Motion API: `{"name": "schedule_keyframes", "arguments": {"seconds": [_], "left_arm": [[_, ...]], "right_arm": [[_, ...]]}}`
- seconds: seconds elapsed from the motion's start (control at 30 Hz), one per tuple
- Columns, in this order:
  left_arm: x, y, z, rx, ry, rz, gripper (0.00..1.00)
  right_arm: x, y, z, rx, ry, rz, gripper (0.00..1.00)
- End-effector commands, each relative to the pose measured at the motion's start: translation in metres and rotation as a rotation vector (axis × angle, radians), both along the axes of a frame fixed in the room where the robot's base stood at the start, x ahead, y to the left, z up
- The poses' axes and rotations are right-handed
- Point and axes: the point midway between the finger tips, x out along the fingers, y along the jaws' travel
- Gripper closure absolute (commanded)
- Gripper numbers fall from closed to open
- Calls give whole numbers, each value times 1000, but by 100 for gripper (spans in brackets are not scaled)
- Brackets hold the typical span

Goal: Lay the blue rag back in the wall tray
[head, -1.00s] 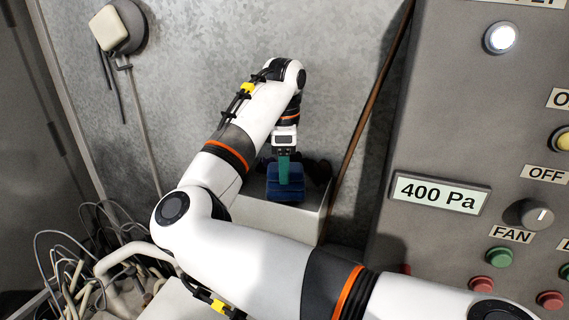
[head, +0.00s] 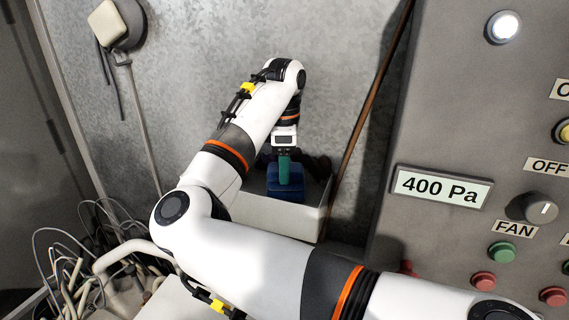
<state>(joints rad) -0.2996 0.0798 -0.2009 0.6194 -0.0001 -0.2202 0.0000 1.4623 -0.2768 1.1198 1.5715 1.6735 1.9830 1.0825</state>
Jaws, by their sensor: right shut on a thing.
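The blue rag (head: 286,191) is a dark blue folded bundle at the wall tray (head: 266,211), a pale box-shaped tray against the grey metal wall. My right gripper (head: 284,172) points down with its green finger part against the rag, shut on it. The rag is within the tray's outline, behind its front wall. Whether it touches the tray floor is hidden. My left gripper is not in view.
A grey control panel (head: 440,240) with a 400 Pa display (head: 441,188) and buttons stands at the right. A brown rod (head: 370,110) leans by the tray. Tangled cables (head: 75,260) lie lower left.

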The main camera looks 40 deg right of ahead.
Motion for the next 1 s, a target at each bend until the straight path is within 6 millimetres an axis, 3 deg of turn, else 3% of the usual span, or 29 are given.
{"name": "schedule_keyframes", "arguments": {"seconds": [0.3,0.33,0.47,0.8,1.0], "left_arm": [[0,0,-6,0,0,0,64],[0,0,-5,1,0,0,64],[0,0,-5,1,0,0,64],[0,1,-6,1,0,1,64],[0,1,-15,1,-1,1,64]], "right_arm": [[0,0,-6,0,0,0,64],[0,0,-5,0,0,0,39],[0,0,-5,0,0,0,18],[0,0,-2,0,-1,0,17],[1,0,25,-1,-7,1,17]]}}
